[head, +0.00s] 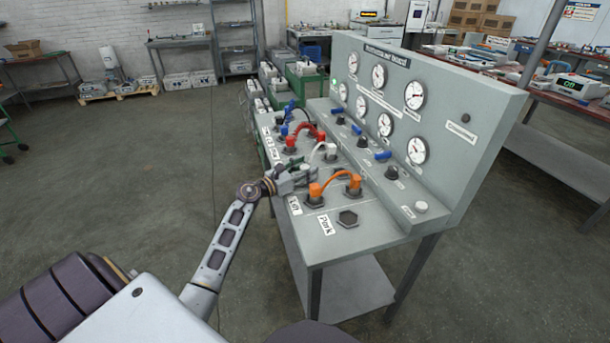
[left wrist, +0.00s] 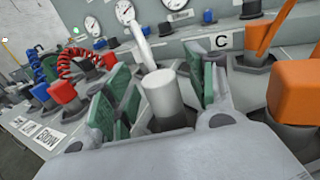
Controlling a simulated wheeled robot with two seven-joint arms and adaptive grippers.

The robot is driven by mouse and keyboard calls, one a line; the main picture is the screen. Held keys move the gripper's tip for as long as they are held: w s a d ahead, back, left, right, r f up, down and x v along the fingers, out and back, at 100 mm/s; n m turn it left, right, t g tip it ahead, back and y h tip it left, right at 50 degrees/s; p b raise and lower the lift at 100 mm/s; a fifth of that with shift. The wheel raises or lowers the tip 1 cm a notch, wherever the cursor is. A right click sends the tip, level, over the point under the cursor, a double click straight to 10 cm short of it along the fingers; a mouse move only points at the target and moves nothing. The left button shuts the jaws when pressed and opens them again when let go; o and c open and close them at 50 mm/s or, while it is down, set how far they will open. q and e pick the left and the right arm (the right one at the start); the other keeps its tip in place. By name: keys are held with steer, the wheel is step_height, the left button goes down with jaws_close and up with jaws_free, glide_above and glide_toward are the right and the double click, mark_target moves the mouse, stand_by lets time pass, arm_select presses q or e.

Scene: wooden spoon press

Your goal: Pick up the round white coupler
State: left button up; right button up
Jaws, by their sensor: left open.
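The round white coupler (left wrist: 162,92) stands between the two green-padded fingers of my left gripper (left wrist: 163,84) in the left wrist view. The fingers are open, one on each side, with gaps showing. A white hose (left wrist: 142,45) rises from the coupler. In the head view my left gripper (head: 302,176) reaches over the bench's front edge, just left of the near orange coupler (head: 316,190). There it hides most of the near white coupler. The white hose (head: 316,153) arcs to a far white coupler (head: 330,152). My right gripper is not in view.
Red couplers (head: 291,142) and blue ones stand farther along. An empty hexagonal socket (head: 347,219) is near the Park label (head: 326,225). A gauge panel (head: 430,125) rises behind.

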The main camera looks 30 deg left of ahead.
mark_target(305, 167)
arm_select(q)
steer(key=c, duration=1.2)
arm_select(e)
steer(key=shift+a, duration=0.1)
arm_select(q)
steer(key=shift+r, duration=0.15)
steer(key=shift+r, duration=0.4)
step_height(305, 167, up, 6)
steer(key=shift+p, duration=1.1)
steer(key=shift+r+p, duration=0.35)
steer(key=shift+r, duration=1.15)
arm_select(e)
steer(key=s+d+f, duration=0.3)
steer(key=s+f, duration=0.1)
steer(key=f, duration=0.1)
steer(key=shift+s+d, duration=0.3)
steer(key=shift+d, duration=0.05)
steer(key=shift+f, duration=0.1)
